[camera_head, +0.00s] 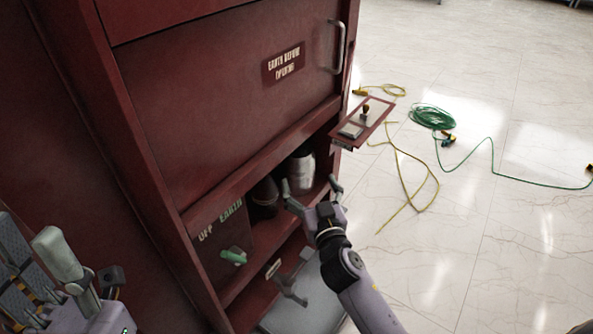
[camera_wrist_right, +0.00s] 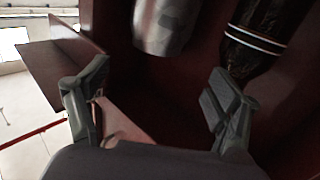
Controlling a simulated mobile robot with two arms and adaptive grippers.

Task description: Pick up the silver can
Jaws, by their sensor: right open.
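The silver can (camera_head: 301,172) stands upright in the open lower compartment of the dark red cabinet (camera_head: 215,100), near its right end. My right gripper (camera_head: 311,188) is open and empty in front of the compartment, with its fingers spread toward the can. In the right wrist view the can (camera_wrist_right: 165,25) is at the top, cut off by the frame edge, beyond and between the open fingers (camera_wrist_right: 157,80) and apart from them. Grey parts of my left gripper (camera_head: 62,258) show at the lower left; its jaw state is unclear.
A dark cylinder (camera_head: 265,192) stands left of the can; it also shows in the right wrist view (camera_wrist_right: 260,40). A small red panel with a lever (camera_head: 347,142) juts out at the right. A green handle (camera_head: 233,256) sticks out below. Yellow (camera_head: 420,186) and green cables (camera_head: 432,116) lie on the floor.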

